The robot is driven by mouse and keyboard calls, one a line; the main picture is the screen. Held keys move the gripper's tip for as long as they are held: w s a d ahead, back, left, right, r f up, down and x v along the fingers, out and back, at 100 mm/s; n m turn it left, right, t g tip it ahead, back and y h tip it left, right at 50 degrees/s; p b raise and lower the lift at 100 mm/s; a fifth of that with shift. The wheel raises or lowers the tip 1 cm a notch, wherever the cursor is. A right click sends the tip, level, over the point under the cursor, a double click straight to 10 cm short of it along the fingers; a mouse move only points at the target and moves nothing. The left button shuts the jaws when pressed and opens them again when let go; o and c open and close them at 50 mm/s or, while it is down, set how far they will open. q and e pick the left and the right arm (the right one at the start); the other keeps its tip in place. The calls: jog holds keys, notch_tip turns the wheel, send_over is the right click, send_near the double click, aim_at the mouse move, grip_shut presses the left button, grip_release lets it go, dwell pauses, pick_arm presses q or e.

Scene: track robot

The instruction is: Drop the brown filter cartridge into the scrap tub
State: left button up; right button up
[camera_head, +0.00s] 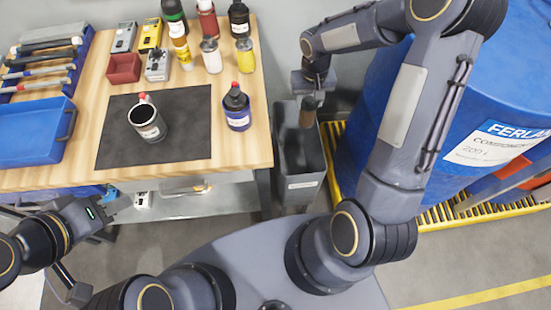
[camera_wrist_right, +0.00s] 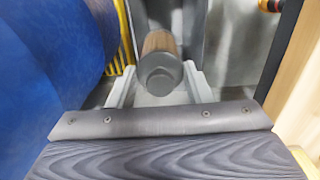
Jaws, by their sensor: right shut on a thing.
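The brown filter cartridge (camera_head: 307,113) hangs from my right gripper (camera_head: 312,92) in the head view, over the far part of the scrap tub's opening. In the right wrist view the cartridge (camera_wrist_right: 158,70) shows its dark grey round end and brown side between the two pale fingers of my right gripper (camera_wrist_right: 160,88). That gripper is shut on it. The scrap tub (camera_head: 302,183) is a tall grey bin with a white label, standing on the floor right of the bench. My left gripper (camera_head: 108,205) is low at the left, away from the tub; its finger gap is unclear.
The wooden bench (camera_head: 245,160) left of the tub holds bottles, a dark mat (camera_head: 185,150) with a labelled cup (camera_head: 148,124), and a blue tray (camera_head: 30,145). A large blue drum (camera_head: 480,110) stands on a yellow grate right of the tub.

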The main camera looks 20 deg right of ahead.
jog(key=shift+f, duration=0.25)
notch_tip(320, 180, down, 6)
jog(key=b, duration=0.4)
jog(key=shift+r, duration=0.2)
jog(key=o, duration=1.5)
jog(key=shift+c, duration=0.2)
jog(key=shift+r, duration=3.95)
